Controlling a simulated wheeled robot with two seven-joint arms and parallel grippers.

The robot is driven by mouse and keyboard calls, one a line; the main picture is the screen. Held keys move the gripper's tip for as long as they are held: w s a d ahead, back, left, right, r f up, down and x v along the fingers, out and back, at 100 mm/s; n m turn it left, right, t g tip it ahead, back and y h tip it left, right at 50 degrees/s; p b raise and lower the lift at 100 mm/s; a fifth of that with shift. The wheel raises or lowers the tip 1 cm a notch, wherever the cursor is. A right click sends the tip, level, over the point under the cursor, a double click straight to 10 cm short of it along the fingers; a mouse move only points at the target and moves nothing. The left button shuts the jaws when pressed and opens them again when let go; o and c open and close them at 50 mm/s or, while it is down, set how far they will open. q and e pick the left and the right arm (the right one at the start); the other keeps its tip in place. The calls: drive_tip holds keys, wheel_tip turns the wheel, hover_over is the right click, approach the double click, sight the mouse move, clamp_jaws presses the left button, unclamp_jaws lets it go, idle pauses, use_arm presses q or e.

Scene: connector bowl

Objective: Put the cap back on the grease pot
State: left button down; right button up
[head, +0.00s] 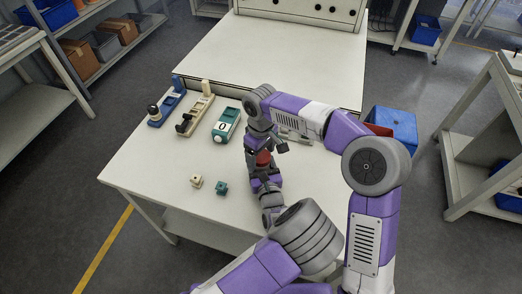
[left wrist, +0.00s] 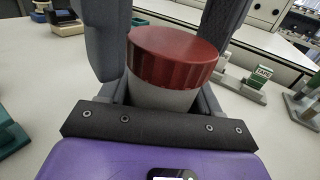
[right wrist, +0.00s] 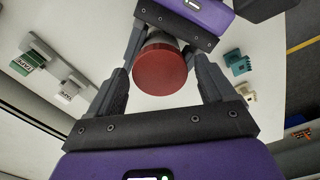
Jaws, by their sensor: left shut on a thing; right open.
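The grease pot (left wrist: 160,95) is a pale, round pot standing between the fingers of my left gripper (left wrist: 165,75), which is shut on it. The red ribbed cap (left wrist: 175,50) sits over the pot's top; I cannot tell whether it is screwed tight. In the head view the cap (head: 264,158) shows small above the table, partly hidden by my arms. My right gripper (right wrist: 165,80) is open, with its fingers on either side of the cap (right wrist: 160,70) and a gap visible. The pot's body is mostly hidden in the right wrist view.
Blue (head: 166,108), beige (head: 196,112) and teal (head: 226,124) devices stand at the table's left. Small beige (head: 196,182) and teal (head: 221,189) blocks lie near the front. A blue bin (head: 397,122) is at the right.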

drive_tip(key=shift+c, duration=0.3)
drive_tip(key=c, duration=1)
drive_tip(key=o, duration=1.2)
wheel_tip(320, 180, up, 8)
drive_tip(key=shift+f, duration=0.25)
use_arm(q)
drive_tip(key=shift+c, duration=0.7)
unclamp_jaws()
